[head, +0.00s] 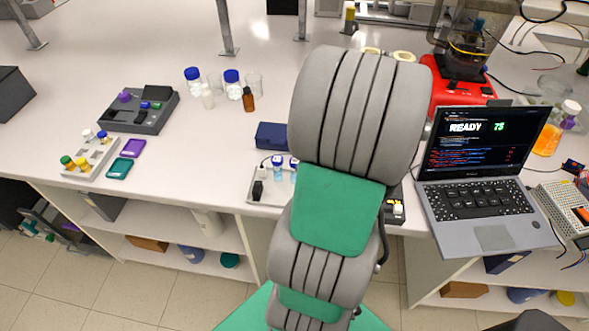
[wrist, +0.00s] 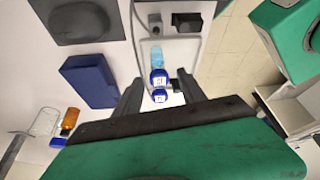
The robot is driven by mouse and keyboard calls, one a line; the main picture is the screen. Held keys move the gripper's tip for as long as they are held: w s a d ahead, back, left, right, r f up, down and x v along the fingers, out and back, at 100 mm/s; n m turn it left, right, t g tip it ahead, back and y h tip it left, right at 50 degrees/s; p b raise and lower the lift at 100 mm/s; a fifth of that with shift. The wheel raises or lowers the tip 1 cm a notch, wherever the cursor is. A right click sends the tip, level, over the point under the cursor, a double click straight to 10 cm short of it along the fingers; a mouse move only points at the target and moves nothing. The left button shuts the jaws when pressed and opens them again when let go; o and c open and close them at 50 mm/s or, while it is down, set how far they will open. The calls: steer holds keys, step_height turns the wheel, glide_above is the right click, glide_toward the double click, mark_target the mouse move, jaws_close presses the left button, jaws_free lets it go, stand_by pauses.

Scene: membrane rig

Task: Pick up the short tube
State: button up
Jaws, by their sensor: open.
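Two blue-capped tubes stand close together at a light grey tray (head: 251,198). In the head view their caps show left of my arm, one cap (head: 277,160) left of the other (head: 293,162). In the wrist view one tube (wrist: 158,78) has a larger-looking cap and pale blue liquid; the other tube's cap (wrist: 159,96) looks smaller and nearer my palm. I cannot tell for sure which is the short tube. My gripper (wrist: 159,81) is open, with its fingers on either side of the tubes and visible gaps between. The head view hides my gripper behind my arm.
A dark blue box (wrist: 88,81) stands close to one finger; the head view shows it too (head: 272,135). A brown bottle (head: 248,99) and glassware stand behind. A laptop (head: 480,190) is to the right.

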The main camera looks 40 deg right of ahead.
mark_target(294, 164)
steer(key=x, duration=0.4)
steer(key=shift+w+a+f+p, duration=0.1)
steer(key=shift+w+p, duration=0.15)
steer(key=shift+p, duration=0.1)
steer(key=shift+c, duration=0.3)
steer(key=shift+s, duration=0.1)
jaws_close()
